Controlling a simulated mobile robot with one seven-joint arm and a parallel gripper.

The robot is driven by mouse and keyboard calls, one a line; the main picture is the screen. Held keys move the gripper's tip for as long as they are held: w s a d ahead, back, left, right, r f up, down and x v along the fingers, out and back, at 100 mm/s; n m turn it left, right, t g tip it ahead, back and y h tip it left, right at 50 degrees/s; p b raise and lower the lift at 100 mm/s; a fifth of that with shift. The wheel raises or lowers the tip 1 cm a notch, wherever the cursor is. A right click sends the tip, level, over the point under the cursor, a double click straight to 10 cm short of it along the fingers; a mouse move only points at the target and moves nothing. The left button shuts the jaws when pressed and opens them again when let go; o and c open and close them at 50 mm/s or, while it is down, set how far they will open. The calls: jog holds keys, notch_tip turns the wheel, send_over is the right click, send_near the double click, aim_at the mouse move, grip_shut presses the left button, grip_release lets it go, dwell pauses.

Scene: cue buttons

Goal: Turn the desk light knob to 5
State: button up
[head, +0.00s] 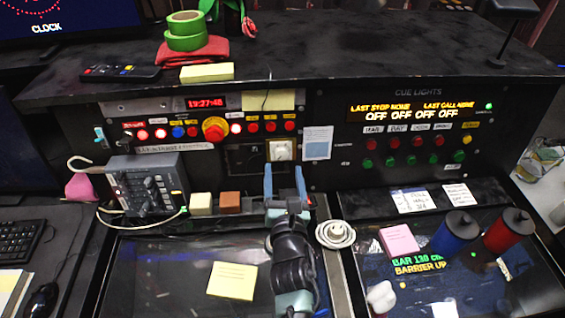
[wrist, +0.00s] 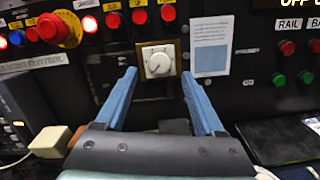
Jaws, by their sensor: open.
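The desk light knob (head: 281,151) is a round white dial on a pale square plate, set in the upright panel. In the wrist view the knob (wrist: 158,64) sits between and beyond the two fingertips, facing me. Its pointer mark is small and the numbers around it cannot be read. My gripper (head: 284,180) is open and empty, its two blue fingers pointing up toward the panel just below the knob. In the wrist view my gripper (wrist: 159,78) has one finger on each side of the knob, and no contact shows.
A big red-and-yellow knob (head: 214,129) and several lit red buttons are left of the dial. A white paper note (head: 317,142) is to its right. A grey control box (head: 147,184) and a brown block (head: 230,202) stand left of my gripper; a coiled white cord (head: 335,235) lies right.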

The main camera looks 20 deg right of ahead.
aim_at(282, 156)
jog(key=shift+b+x, duration=0.3)
jog(key=shift+x, duration=1.8)
grip_shut()
